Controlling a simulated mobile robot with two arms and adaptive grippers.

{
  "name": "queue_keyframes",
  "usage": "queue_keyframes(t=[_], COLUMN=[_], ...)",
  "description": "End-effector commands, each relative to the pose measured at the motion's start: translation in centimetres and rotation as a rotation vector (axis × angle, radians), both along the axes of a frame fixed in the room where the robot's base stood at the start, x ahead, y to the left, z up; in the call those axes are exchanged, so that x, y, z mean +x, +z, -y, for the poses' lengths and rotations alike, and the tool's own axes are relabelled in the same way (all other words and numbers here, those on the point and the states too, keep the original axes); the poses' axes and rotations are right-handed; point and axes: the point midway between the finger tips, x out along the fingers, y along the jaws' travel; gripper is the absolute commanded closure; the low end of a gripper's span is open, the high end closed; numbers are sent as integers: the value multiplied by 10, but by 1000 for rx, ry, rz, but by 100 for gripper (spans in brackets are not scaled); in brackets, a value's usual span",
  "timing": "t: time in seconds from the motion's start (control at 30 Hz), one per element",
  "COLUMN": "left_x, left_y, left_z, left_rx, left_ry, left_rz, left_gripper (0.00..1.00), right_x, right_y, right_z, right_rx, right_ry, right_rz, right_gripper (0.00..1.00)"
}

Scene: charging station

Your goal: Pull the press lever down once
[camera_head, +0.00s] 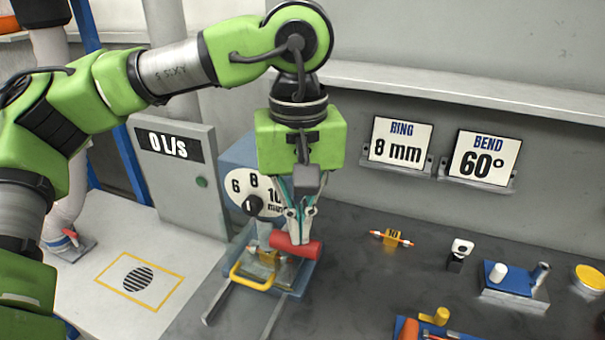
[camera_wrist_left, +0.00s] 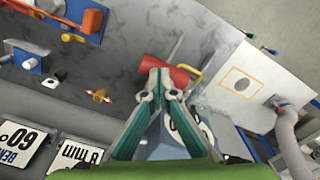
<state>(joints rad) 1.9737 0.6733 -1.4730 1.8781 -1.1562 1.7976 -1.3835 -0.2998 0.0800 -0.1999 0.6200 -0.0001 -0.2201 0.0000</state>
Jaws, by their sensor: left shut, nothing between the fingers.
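The press (camera_head: 237,158) is a blue-grey machine with a round dial marked 6, 8 and 10 mm. Its lever ends in a red cylindrical handle (camera_head: 296,245), low in front of the dial and just above the press base. My left gripper (camera_head: 300,222) points down over the red handle, its fingers shut and empty. In the left wrist view the closed fingertips (camera_wrist_left: 160,96) meet the edge of the red handle (camera_wrist_left: 168,74); I cannot tell if they press on it. My gripper hides part of the dial and the lever arm. My right gripper is not in view.
A yellow pull handle (camera_head: 252,278) sits in front of the press base, between two rails. Signs read RING 8 mm (camera_head: 401,143) and BEND 60° (camera_head: 484,159). An orange-tipped part (camera_head: 391,238) and a blue fixture (camera_head: 512,285) stand right. A 0 L/s cabinet (camera_head: 178,180) is left.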

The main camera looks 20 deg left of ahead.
Motion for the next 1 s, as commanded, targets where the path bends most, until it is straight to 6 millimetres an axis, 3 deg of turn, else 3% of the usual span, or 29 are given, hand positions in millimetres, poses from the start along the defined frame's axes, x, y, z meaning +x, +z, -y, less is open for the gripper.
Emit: queue_keyframes(t=[0.6,1.0], left_x=[-1,-1], left_y=[-26,-27], left_z=[0,0], left_rx=[0,0], left_ry=[1,1], left_rz=[-1,-1], left_gripper=[100,100], right_x=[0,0], right_y=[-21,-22], right_z=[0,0], right_rx=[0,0], right_ry=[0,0], right_rz=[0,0], right_gripper=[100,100])
